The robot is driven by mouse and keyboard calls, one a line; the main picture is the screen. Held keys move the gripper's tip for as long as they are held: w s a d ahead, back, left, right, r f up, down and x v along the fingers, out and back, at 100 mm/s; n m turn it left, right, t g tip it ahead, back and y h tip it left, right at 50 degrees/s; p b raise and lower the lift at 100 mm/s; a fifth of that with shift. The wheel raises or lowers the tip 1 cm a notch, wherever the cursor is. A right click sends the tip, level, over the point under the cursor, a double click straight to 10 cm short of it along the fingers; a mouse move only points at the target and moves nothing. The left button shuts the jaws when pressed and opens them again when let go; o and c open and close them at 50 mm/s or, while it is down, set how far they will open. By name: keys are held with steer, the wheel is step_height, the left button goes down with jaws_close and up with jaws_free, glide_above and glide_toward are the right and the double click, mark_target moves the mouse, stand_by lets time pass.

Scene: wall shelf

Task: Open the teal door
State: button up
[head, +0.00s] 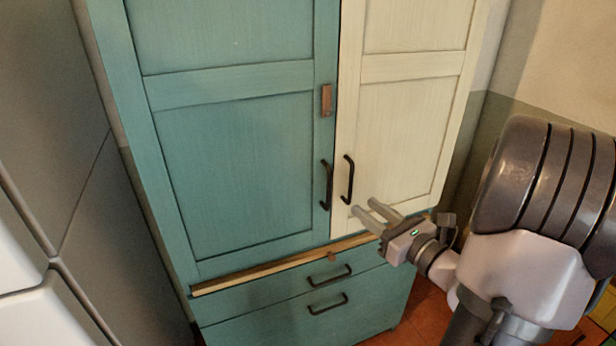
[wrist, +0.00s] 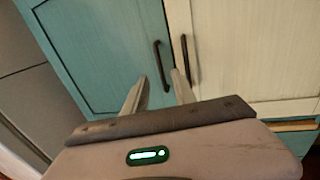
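The teal door (head: 240,150) is the left door of the cabinet and is closed. Its dark bar handle (head: 326,185) stands upright near its right edge; it also shows in the wrist view (wrist: 161,65). A small brown block (head: 326,100) sits on the door above the handle. My gripper (head: 363,209) is in front of the cream door's lower left part, right of and a little below the teal door's handle. Its two fingers are apart with nothing between them. In the wrist view the fingertips (wrist: 160,77) point toward the two handles.
The cream door (head: 412,120) is closed beside the teal one, with its own dark handle (head: 348,180). Below are a wooden ledge (head: 270,266) and teal drawers (head: 290,306) with dark handles. Grey panels (head: 50,120) stand close on the left.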

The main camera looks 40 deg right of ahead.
mark_target(330, 182)
steer(key=w+b, duration=0.1)
steer(key=w, duration=1.3)
steer(key=shift+w+d+b, duration=0.2)
steer(key=shift+b, duration=0.1)
steer(key=shift+c, duration=0.2)
jaws_close()
